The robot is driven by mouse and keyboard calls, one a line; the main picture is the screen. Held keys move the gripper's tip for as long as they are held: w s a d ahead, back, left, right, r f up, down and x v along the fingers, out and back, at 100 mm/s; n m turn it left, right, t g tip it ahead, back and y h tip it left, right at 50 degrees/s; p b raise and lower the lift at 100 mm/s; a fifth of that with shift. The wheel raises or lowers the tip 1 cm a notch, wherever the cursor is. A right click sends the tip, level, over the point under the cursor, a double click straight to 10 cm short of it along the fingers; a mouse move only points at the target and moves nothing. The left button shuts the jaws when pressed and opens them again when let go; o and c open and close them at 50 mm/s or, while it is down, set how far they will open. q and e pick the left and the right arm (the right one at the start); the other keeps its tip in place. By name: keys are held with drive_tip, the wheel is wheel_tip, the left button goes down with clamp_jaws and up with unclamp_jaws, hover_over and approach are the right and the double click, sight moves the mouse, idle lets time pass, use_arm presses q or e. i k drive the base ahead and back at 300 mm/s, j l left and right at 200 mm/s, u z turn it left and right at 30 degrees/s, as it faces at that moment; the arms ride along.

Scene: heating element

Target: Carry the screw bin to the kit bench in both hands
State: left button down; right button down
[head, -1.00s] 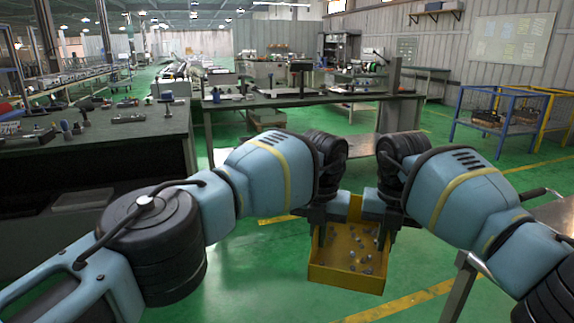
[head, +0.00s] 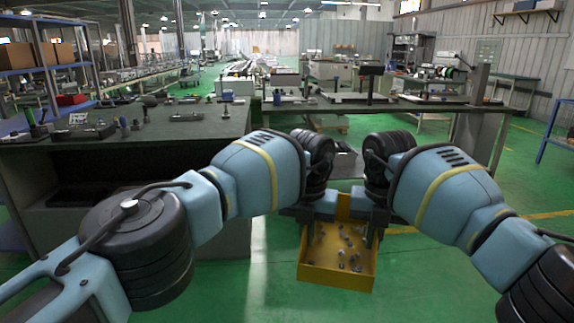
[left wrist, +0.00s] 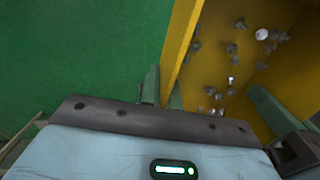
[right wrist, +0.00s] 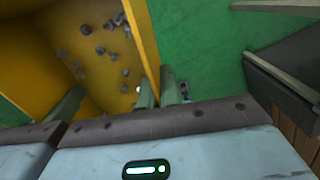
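The yellow screw bin (head: 337,275) hangs in the air over the green floor, held between my two grippers, roughly level. Several loose grey screws lie on its floor. My left gripper (head: 309,218) is shut on the bin's left wall; in the left wrist view the fingers (left wrist: 162,88) pinch the yellow wall (left wrist: 180,45). My right gripper (head: 370,225) is shut on the right wall; in the right wrist view its fingers (right wrist: 160,88) straddle the yellow wall (right wrist: 143,40). The bin's near-arm edge is partly hidden by the grippers. Which bench is the kit bench I cannot tell.
A dark-topped bench (head: 120,137) with tools stands at the left. Another dark bench (head: 400,103) crosses ahead, behind the bin. A blue frame (head: 558,128) stands at the right edge. Green floor (head: 440,265) is open at right and below the bin.

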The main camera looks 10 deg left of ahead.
sight(199, 131)
drive_tip(key=i+u, duration=1)
drive_tip(key=i, duration=0.2)
drive_tip(key=i+u, duration=0.25)
drive_tip(key=i, duration=2.25)
drive_tip(key=z, duration=0.6)
